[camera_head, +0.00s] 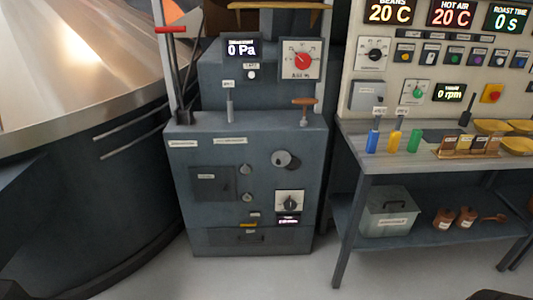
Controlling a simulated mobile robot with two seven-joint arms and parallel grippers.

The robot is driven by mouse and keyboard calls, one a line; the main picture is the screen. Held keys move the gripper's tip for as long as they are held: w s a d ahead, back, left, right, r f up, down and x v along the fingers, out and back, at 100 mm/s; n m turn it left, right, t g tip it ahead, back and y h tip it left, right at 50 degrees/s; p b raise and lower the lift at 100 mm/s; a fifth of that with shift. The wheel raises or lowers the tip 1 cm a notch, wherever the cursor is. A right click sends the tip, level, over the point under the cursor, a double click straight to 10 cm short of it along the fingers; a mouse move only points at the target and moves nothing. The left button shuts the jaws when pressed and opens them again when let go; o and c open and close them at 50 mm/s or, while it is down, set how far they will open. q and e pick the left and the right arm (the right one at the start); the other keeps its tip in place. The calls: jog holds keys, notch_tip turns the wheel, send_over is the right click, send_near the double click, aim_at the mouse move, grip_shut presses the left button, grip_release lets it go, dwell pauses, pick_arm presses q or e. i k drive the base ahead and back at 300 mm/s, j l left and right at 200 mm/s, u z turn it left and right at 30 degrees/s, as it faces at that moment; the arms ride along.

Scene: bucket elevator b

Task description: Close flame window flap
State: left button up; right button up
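A grey-blue burner cabinet (262,225) stands in the middle. On the right of its front is a small round window fitting (282,158), with a dark disc overlapping a lighter round part. This may be the flame window and its flap; its label is too small to read, and I cannot tell for sure whether the flap covers the glass. A dark square panel (211,184) with a small label sits flat on the left of the same front. Neither of my grippers is in view.
A large metal drum (75,60) fills the left side. A workbench (355,155) with colored tools stands to the right, a lidded grey box (388,219) on its lower shelf. A lever with a red handle (171,29) rises at the cabinet's left. The floor before the cabinet is clear.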

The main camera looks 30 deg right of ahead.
aim_at(281, 158)
jog(key=z, duration=1.25)
jog(key=i+l, duration=0.15)
